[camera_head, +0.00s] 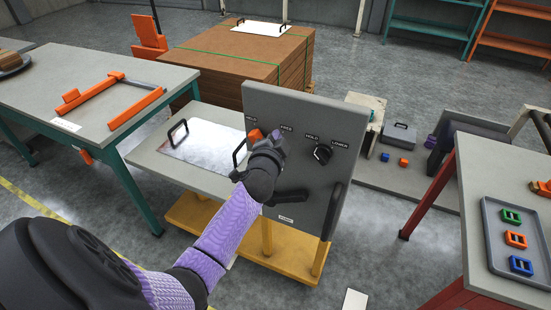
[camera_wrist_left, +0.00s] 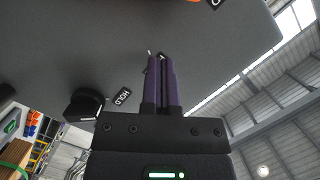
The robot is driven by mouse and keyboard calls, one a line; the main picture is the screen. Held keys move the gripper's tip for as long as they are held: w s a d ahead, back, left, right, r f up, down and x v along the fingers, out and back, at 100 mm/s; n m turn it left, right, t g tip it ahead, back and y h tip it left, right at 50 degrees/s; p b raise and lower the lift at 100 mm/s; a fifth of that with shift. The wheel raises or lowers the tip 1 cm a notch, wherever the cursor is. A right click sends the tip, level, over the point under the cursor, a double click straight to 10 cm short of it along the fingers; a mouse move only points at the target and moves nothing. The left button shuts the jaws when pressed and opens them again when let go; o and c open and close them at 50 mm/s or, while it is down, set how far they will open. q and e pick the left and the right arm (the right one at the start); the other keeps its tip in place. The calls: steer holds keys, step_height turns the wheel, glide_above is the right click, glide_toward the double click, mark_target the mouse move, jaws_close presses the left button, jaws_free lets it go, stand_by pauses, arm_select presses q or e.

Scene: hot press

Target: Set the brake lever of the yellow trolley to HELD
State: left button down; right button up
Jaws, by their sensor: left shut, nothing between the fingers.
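The yellow trolley (camera_head: 193,221) stands mid-view with a grey panel (camera_head: 345,118) upright at its right end. An orange part (camera_head: 254,136), apparently the brake lever, shows on the panel below the HELD label, left of the FREE label (camera_head: 286,128). My wrist hides some of it, and I cannot tell its setting. In the left wrist view an orange edge (camera_wrist_left: 190,1) shows at the top. My left gripper (camera_head: 277,134) is shut and empty in front of the panel near FREE. Its purple fingers point up the panel in the wrist view (camera_wrist_left: 161,58). My right gripper is not in view.
A black knob (camera_head: 322,153) sits on the panel by HOLD and LOWER, close to my fingers. A shiny plate with handles (camera_head: 203,139) lies on the trolley. Tables stand left (camera_head: 35,92) and right (camera_head: 471,206). A brown stack (camera_head: 225,62) is behind.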

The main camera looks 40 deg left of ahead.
arm_select(q)
steer(key=p+v, duration=0.1)
steer(key=v, duration=0.9)
steer(key=shift+f, duration=0.15)
steer(key=shift+a, duration=0.15)
